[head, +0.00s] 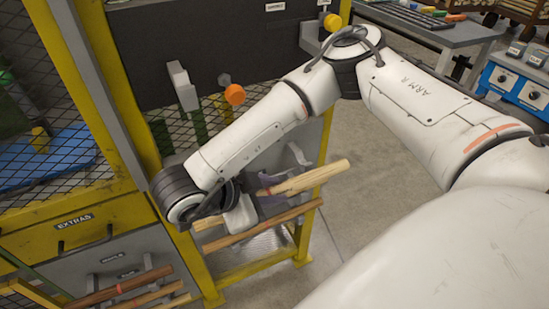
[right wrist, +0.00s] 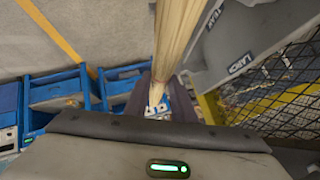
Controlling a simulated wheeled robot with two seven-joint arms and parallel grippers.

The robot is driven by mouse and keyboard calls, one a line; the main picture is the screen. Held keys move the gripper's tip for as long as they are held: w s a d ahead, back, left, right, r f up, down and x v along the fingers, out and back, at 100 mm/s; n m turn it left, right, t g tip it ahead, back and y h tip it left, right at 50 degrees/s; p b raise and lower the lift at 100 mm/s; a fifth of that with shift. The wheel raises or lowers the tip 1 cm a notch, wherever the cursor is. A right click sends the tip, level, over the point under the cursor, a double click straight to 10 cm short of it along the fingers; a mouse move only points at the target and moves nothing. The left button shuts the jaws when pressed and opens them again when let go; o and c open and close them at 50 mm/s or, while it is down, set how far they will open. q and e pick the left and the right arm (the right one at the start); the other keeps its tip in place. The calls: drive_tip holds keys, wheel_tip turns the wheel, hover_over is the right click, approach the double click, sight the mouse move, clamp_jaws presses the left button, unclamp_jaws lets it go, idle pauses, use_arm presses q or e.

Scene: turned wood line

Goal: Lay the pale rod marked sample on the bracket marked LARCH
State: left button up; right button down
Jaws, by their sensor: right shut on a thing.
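The pale rod (head: 325,174) is in my right gripper (head: 272,186), slanting up to the right in the head view. In the right wrist view the same pale rod (right wrist: 182,35) runs up and away from between the two dark fingers of the right gripper (right wrist: 160,98), which are shut on it. I cannot read a sample mark on it. A grey bracket plate with a label that seems to read LARCH (right wrist: 240,63) is right of the rod in the right wrist view, apart from it. My left gripper is not in view.
A brown rod (head: 270,226) lies below the held rod on the yellow frame (head: 305,235). More rods (head: 125,287) rest at lower left by the drawer marked EXTRAS (head: 75,219). Wire mesh (right wrist: 285,80) is near on the right in the wrist view. Open floor (head: 375,130) lies right.

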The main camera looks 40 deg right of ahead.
drive_tip(key=w+d+f+b, duration=0.2)
drive_tip(key=w+f+b, duration=0.1)
drive_tip(key=w+b, duration=0.4)
drive_tip(key=shift+w+b, duration=0.3)
drive_tip(key=shift+w, duration=0.75)
drive_tip(key=shift+d, duration=0.1)
drive_tip(key=c, duration=0.8)
unclamp_jaws()
drive_tip(key=o, duration=0.7)
drive_tip(key=shift+o, duration=0.5)
drive_tip(key=shift+r, duration=0.1)
